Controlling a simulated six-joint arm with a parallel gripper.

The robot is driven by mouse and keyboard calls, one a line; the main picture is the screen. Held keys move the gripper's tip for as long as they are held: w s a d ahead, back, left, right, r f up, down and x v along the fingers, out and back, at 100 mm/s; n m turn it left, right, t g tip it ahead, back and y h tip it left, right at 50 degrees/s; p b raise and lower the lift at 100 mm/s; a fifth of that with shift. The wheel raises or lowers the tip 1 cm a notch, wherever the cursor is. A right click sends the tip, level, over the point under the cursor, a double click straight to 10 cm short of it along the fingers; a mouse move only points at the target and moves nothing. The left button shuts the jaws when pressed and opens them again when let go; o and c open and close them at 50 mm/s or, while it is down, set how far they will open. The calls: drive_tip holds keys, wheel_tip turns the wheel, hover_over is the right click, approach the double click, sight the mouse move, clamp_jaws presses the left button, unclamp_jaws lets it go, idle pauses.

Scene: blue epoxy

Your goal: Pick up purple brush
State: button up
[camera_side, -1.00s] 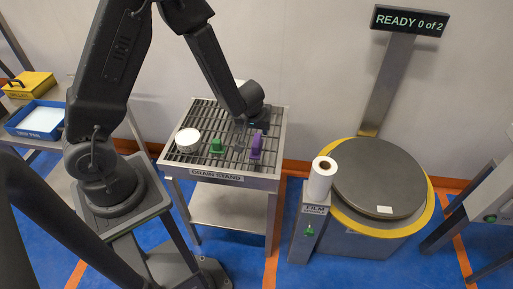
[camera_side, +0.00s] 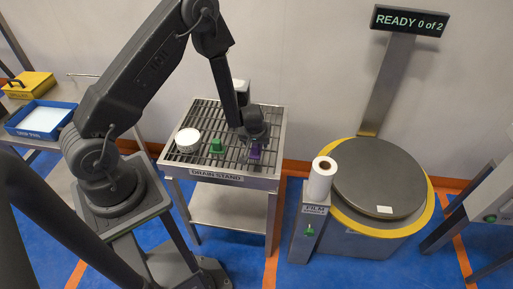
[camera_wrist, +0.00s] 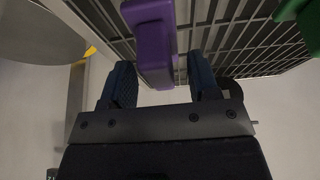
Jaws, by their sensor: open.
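The purple brush (camera_side: 255,151) stands on the slatted drain stand (camera_side: 216,177), partly hidden behind my gripper in the side view. In the wrist view the purple brush (camera_wrist: 154,45) is upright in the picture, its lower end between my two blue-padded fingers. My gripper (camera_wrist: 160,82) is open, with a gap visible on each side of the brush. In the side view my gripper (camera_side: 254,138) is right at the brush, above the stand.
A green brush (camera_side: 216,146) and a white round bowl or roll (camera_side: 188,140) sit on the stand to the left; the green one also shows in the wrist view (camera_wrist: 300,22). A film roll (camera_side: 321,180) and a round turntable (camera_side: 380,178) stand to the right.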

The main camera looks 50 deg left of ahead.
drive_tip(key=shift+w+a+f, duration=0.1)
drive_tip(key=shift+f, duration=0.3)
drive_tip(key=c, duration=1)
drive_tip(key=shift+r, duration=0.1)
drive_tip(key=shift+r, duration=0.45)
wheel_tip(320, 180, up, 3)
drive_tip(key=shift+r, duration=0.1)
drive_tip(key=s+a+r, duration=0.2)
drive_tip(key=a, duration=0.1)
drive_tip(key=s+a+r, duration=0.2)
drive_tip(key=s+a, duration=0.1)
drive_tip(key=s+a+r, duration=0.2)
drive_tip(key=a, duration=0.1)
drive_tip(key=shift+s+r, duration=0.2)
drive_tip(key=shift+r, duration=0.2)
